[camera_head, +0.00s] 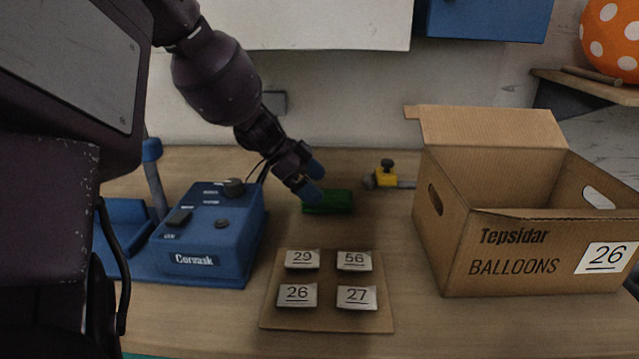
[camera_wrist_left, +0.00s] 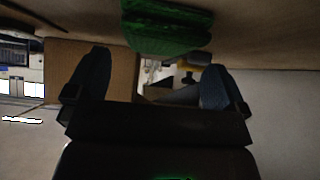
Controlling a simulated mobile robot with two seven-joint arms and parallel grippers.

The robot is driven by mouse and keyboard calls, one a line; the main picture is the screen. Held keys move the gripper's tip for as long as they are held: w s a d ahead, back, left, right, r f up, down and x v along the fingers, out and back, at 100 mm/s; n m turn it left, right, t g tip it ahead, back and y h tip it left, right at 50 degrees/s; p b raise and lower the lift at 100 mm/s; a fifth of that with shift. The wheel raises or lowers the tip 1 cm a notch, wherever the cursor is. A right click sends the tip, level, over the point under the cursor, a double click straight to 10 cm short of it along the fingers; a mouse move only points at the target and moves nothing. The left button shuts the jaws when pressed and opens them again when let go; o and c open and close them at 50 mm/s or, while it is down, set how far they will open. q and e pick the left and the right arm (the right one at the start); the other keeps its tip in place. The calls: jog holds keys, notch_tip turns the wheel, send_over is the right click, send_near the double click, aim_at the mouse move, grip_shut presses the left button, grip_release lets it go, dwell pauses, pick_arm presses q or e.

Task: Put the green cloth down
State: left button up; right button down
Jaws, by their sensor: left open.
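The green cloth (camera_head: 330,202) lies on the wooden table, behind the board with number plates. My left gripper (camera_head: 313,182) is right by it, just above its left end, with its blue fingertips spread. In the left wrist view the green cloth (camera_wrist_left: 168,28) shows beyond the two fingers of my left gripper (camera_wrist_left: 152,85), outside the gap between them. The fingers are apart and hold nothing. My right gripper is not in view.
A blue machine (camera_head: 209,232) stands left of the cloth. A board (camera_head: 326,325) with number plates lies in front. A yellow-and-black tool (camera_head: 386,178) lies behind right. An open cardboard box (camera_head: 447,243) stands at the right. The table between board and box is clear.

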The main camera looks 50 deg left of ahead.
pick_arm(q)
jog(key=p+v, duration=0.2)
jog(key=v, duration=0.7)
jog(key=shift+p, duration=0.3)
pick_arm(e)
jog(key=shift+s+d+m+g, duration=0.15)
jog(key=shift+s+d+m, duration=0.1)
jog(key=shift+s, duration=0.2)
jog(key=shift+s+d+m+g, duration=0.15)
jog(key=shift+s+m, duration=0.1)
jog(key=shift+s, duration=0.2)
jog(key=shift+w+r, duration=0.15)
